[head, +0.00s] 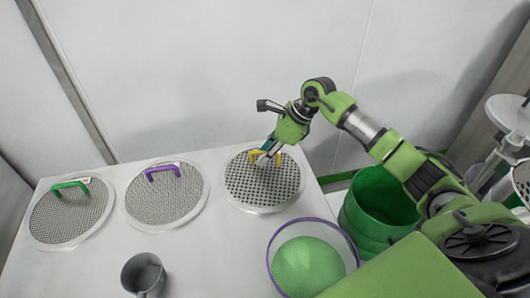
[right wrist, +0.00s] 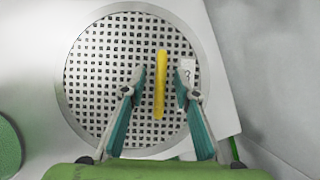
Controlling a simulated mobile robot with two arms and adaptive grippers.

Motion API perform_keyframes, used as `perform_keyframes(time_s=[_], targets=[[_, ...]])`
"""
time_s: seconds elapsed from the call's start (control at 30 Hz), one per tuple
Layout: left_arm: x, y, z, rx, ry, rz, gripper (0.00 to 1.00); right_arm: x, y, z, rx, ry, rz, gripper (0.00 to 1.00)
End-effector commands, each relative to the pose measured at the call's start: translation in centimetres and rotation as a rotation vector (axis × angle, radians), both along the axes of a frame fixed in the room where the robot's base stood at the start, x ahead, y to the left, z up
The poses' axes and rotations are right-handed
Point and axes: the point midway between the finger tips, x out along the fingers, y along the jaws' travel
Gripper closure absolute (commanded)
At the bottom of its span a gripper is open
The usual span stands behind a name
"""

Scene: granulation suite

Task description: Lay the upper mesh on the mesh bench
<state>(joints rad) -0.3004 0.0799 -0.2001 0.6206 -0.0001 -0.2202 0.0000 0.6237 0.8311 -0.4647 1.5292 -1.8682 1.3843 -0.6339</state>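Three round metal meshes lie flat on a white bench (head: 195,262): one with a green handle (head: 72,186), one with a purple handle (head: 163,170), and a coarser one with a yellow handle (head: 265,189). No readable label tells which is the upper mesh. My right gripper (head: 266,154) is over the yellow-handled mesh. In the right wrist view, this gripper (right wrist: 160,83) is open, its fingers on either side of the yellow handle (right wrist: 160,95), with a gap on both sides. My left gripper is not in view.
A grey cup (head: 143,272) stands at the front of the bench. A purple-rimmed round container (head: 272,255) with a green inside is at the bench's front right. A green drum (head: 368,225) stands right of the bench. A pale wall is behind.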

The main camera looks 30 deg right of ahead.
Motion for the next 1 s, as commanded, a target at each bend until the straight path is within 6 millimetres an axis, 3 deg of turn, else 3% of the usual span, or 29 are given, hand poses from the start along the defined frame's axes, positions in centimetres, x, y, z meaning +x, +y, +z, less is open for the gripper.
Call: perform_keyframes(time_s=[0.37, 0.8, 1.0], targets=[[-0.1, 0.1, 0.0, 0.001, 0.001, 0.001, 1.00, -0.3, -0.6, 0.9, -0.004, 0.000, -0.002, 0.72], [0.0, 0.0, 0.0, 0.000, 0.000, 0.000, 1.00, -2.8, -4.0, 8.4, -0.003, -0.001, -0.003, 0.72], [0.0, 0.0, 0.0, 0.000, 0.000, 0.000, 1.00, -3.5, -4.7, 10.2, -0.001, 0.000, 0.000, 0.72]])
